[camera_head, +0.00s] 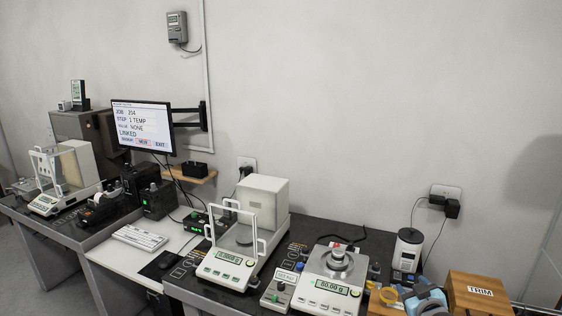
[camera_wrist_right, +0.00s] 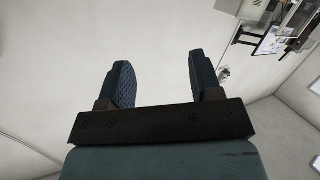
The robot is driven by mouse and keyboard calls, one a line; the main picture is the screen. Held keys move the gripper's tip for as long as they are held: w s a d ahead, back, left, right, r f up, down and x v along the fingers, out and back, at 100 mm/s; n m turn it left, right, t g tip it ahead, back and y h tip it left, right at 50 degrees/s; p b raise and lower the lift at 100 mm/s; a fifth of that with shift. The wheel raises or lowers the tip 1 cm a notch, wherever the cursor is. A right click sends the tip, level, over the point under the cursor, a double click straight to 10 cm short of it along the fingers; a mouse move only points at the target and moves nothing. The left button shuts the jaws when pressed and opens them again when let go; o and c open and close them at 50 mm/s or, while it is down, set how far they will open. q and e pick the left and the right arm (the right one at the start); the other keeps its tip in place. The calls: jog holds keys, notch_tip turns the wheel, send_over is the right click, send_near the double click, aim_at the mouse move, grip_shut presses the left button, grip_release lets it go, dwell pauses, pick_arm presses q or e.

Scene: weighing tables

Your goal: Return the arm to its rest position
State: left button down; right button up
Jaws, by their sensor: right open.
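My right gripper (camera_head: 424,298) shows at the bottom right of the head view, in front of the wooden TRIM box. In the right wrist view its two dark blue padded fingers (camera_wrist_right: 158,82) stand wide apart. Nothing is between them; the pale wall lies behind. My left gripper is not in view.
A monitor (camera_head: 142,124) hangs over a keyboard (camera_head: 140,238).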

jog(key=s+a+f+g+y, duration=0.1)
jog(key=s+a+f, duration=0.2)
jog(key=s+f, duration=0.3)
jog(key=s+a+f+g, duration=0.1)
jog(key=s+a+f, duration=0.25)
jog(key=s, duration=0.45)
jog(key=s+a+f+g+y, duration=0.1)
jog(key=s+a+f, duration=0.25)
jog(key=s, duration=0.35)
jog(key=s+a+f+g, duration=0.1)
jog(key=s+a, duration=0.2)
jog(key=s, duration=0.6)
jog(key=s+a+f+y, duration=0.1)
jog(key=s+a+f, duration=0.1)
jog(key=s, duration=0.6)
jog(key=shift+s+a+m+g, duration=0.35)
jog(key=shift+a+m+g, duration=0.05)
jog(key=shift+a, duration=0.05)
jog(key=shift+f, duration=0.1)
